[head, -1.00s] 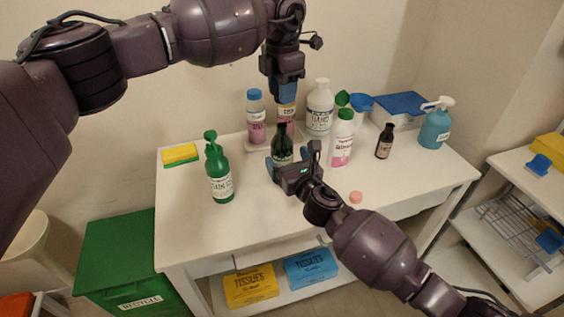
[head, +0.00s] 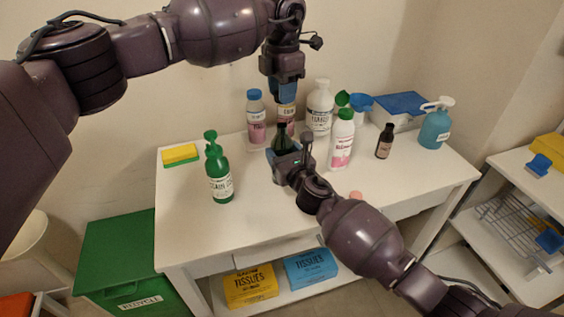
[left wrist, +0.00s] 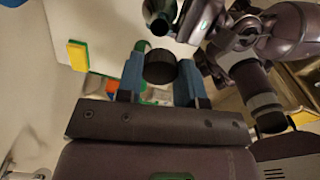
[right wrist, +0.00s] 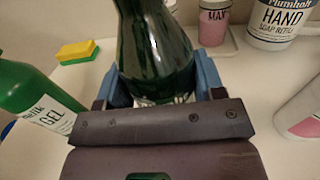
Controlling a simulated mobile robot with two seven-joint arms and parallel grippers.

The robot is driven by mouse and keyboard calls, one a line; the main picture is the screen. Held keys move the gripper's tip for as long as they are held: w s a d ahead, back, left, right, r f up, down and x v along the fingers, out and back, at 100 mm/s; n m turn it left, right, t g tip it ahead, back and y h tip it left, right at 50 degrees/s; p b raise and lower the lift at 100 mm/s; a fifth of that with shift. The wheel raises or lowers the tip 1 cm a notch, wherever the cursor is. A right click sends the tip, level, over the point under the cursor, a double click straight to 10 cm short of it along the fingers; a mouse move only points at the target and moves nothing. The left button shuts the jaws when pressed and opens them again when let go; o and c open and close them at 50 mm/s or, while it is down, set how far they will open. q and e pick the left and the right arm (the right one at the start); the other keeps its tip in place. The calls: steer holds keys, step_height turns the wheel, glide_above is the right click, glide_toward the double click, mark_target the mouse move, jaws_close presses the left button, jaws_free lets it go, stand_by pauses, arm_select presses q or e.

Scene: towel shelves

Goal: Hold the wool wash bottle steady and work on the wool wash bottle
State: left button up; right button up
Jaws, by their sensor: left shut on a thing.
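The dark green bottle (head: 283,139), which I take to be the wool wash bottle, stands upright on the white table; its label cannot be read. My right gripper (head: 285,165) is at its near side. In the right wrist view the blue fingers (right wrist: 160,92) lie on either side of the bottle (right wrist: 155,45); whether they press on it is unclear. My left gripper (head: 283,97) points down above the bottle. In the left wrist view its fingers (left wrist: 160,85) are shut on a black round cap (left wrist: 160,66), apart from the bottle (left wrist: 158,14).
A green pump bottle (head: 217,172) stands left, with a yellow-green sponge (head: 181,154) behind. A small brown bottle (head: 384,142) is further right. The front left table is clear.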

mark_target(282, 125)
steer(key=c, duration=0.5)
arm_select(q)
steer(key=shift+f, duration=2.45)
steer(key=shift+f, duration=0.1)
steer(key=shift+f, duration=0.8)
steer(key=shift+f, duration=0.55)
